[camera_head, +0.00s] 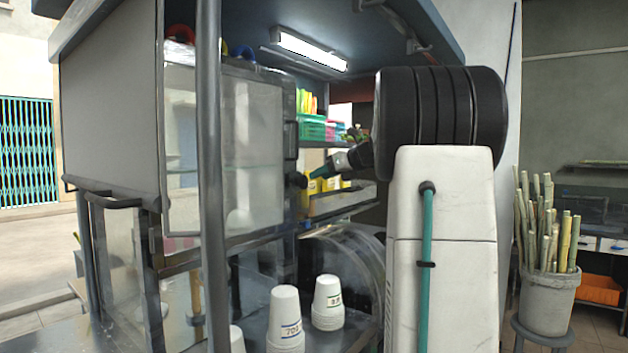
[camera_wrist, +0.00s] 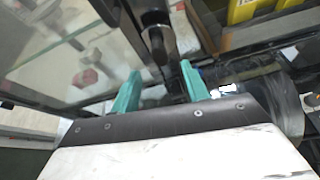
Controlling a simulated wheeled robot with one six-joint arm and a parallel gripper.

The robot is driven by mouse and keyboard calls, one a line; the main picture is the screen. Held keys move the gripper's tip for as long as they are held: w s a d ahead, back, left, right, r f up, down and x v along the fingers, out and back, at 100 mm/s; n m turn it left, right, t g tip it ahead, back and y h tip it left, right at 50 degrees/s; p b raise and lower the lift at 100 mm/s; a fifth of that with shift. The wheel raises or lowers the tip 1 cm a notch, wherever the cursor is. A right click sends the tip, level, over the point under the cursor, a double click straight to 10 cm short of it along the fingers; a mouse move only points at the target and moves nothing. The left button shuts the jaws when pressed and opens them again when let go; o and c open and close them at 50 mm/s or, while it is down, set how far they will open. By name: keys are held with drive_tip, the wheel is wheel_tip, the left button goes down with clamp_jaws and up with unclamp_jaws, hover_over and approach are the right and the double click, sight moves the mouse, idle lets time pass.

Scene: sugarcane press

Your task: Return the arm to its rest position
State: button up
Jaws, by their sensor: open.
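My arm (camera_head: 445,200) is raised in front of the sugarcane stall at the right of the head view. Its end reaches left behind it, and my gripper (camera_head: 322,170) shows small there with teal fingertips, close to a dark knob (camera_head: 297,180) on the stall's cabinet. In the wrist view my gripper (camera_wrist: 160,85) is open, with its two teal fingers apart. A dark round-ended handle (camera_wrist: 155,35) appears beyond and between the fingertips. I cannot tell whether they touch it. Nothing is seen held.
White cup stacks (camera_head: 285,318) stand on the lower counter. A grey post (camera_head: 211,170) rises at the front. Yellow boxes (camera_head: 325,185) and a green basket (camera_head: 312,128) sit on shelves near my gripper. A pot of cane (camera_head: 548,300) stands right. The wrist view shows glass (camera_wrist: 75,50) close by.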

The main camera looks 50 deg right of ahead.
drive_tip(key=shift+v, duration=0.75)
